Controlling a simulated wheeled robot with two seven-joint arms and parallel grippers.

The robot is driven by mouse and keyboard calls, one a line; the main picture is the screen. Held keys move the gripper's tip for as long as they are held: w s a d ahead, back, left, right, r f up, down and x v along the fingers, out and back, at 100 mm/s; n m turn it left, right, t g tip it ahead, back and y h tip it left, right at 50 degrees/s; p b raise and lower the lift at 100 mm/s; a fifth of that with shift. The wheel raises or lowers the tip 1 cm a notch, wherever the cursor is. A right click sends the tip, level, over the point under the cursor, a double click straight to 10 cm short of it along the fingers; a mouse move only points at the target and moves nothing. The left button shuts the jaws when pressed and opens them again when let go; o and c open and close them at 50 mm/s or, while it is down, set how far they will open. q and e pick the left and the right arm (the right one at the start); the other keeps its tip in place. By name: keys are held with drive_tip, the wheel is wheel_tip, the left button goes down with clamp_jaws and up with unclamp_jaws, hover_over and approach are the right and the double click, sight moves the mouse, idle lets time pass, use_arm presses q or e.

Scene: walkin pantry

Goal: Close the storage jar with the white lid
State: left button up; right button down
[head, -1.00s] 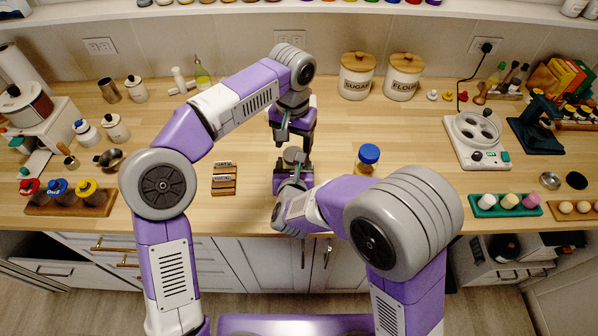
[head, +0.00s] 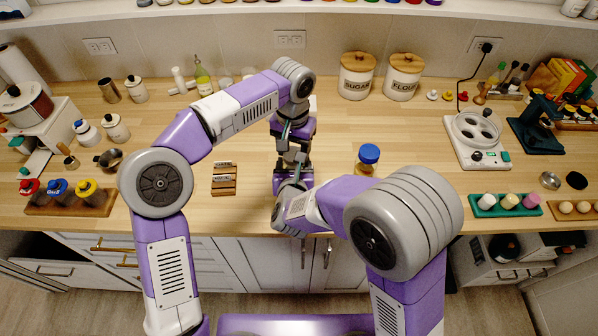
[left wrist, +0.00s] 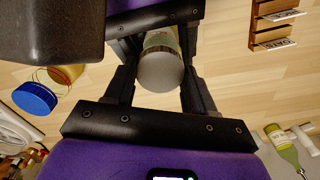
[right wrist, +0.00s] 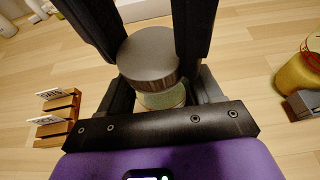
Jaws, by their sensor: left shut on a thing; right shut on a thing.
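The storage jar (right wrist: 160,100) stands at the middle of the counter's front, with pale green contents. My right gripper (right wrist: 158,92) is shut around its body. The lid (right wrist: 150,55) looks grey and shaded in the right wrist view, and is a pale disc (left wrist: 160,72) in the left wrist view. My left gripper (head: 294,160) is directly above the jar, its fingers on either side of the lid. The lid is in line with the jar's mouth and level. I cannot tell whether it rests fully on the rim. In the head view the grippers hide jar and lid.
A jar with a blue lid (head: 368,154) stands just to the right of the grippers. Small wooden label blocks (head: 224,180) lie to the left. The sugar canister (head: 356,76) and flour canister (head: 403,77) stand at the back. The counter between is clear.

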use_arm(q)
drive_tip(key=o, duration=1.2)
drive_tip(key=shift+o, duration=0.2)
drive_tip(key=shift+r, duration=0.15)
wheel_tip(320, 180, up, 12)
use_arm(e)
drive_tip(key=shift+c, duration=0.6)
unclamp_jaws()
use_arm(q)
drive_tip(key=shift+r, duration=0.1)
use_arm(e)
drive_tip(key=v, duration=0.7)
drive_tip(key=shift+s+r, duration=0.2)
drive_tip(key=shift+s, duration=0.05)
